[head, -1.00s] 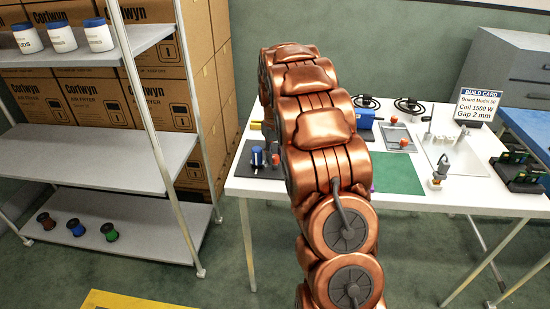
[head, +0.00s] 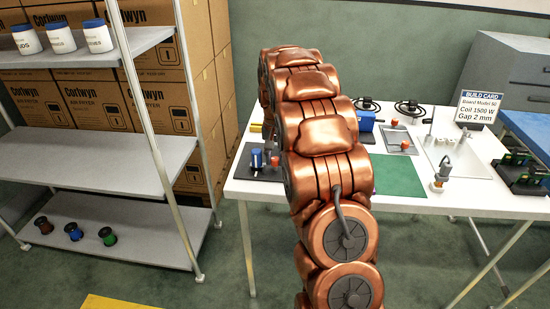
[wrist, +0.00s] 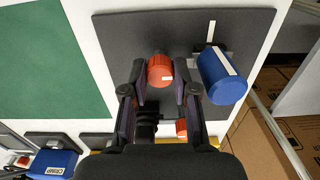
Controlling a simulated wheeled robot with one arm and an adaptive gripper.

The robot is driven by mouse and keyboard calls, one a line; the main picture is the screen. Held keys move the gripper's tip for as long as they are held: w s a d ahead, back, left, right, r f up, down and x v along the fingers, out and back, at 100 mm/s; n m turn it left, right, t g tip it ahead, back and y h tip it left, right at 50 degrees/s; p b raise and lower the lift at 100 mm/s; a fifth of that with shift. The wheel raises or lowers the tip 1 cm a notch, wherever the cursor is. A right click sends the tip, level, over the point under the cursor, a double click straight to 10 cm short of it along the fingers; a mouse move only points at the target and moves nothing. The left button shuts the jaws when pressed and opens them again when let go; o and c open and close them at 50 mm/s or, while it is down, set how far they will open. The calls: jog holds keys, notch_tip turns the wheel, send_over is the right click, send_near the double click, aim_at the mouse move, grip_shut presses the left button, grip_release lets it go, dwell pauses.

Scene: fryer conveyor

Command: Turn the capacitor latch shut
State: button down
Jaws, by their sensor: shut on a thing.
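The white table (head: 450,200) carries a green mat (head: 398,177), a blue crimp tool (wrist: 50,162), a sink-like tray and a build card (head: 480,107). A metal shelf (head: 110,160) and stacked cartons (head: 160,105) stand at the left. The floor between shelf and table is clear.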

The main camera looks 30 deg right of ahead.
jog(key=shift+f, duration=0.1)
jog(key=c, duration=0.9)
grip_release()
